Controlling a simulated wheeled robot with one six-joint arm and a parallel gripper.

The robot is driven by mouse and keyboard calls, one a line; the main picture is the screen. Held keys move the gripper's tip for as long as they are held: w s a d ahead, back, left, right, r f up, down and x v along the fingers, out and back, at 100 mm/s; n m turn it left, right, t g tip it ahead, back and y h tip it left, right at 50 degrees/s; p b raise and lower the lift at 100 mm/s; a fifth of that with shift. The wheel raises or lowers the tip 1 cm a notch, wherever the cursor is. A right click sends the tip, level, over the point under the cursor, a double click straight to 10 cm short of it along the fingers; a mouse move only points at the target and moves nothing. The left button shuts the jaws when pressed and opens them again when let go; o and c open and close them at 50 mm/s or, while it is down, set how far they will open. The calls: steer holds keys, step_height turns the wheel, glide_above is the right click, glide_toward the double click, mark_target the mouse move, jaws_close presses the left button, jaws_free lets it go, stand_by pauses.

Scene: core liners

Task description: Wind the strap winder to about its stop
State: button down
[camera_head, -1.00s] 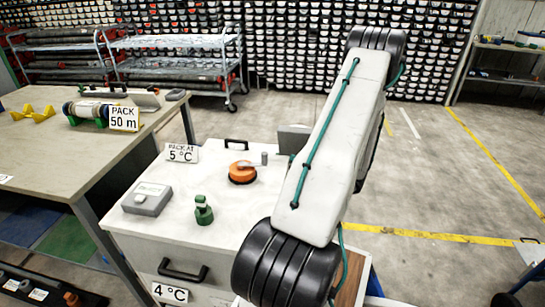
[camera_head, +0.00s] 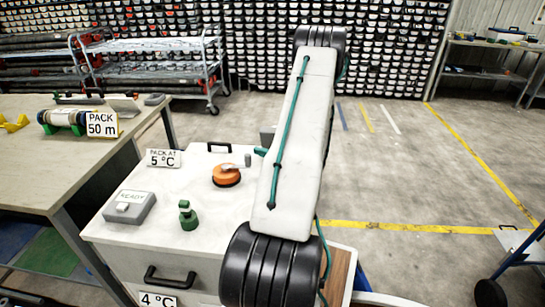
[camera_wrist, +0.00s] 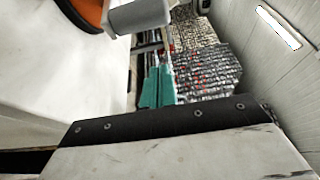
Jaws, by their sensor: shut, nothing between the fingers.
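The strap winder (camera_head: 227,176) is an orange disc on a dark base with a grey crank, on top of the white cabinet (camera_head: 165,228). Its crank knob (camera_head: 247,160) points right in the head view. In the wrist view the orange disc (camera_wrist: 84,8) is cut off at the top left, and the grey knob (camera_wrist: 138,16) is close beside my gripper (camera_wrist: 157,88). The teal fingers are shut and empty. I cannot tell whether they touch the knob. In the head view my arm hides most of the gripper; a bit of teal shows just right of the knob.
A grey box marked READY (camera_head: 130,207) and a green fitting (camera_head: 188,215) stand left of the winder. A bench (camera_head: 40,165) is at left. Open floor lies right of my arm.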

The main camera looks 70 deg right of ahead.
steer(key=a, duration=0.2)
steer(key=shift+w+a, duration=0.25)
steer(key=shift+a, duration=0.1)
steer(key=shift+s+a, duration=0.1)
steer(key=shift+a, duration=0.45)
steer(key=shift+s+a, duration=0.3)
steer(key=shift+a, duration=0.5)
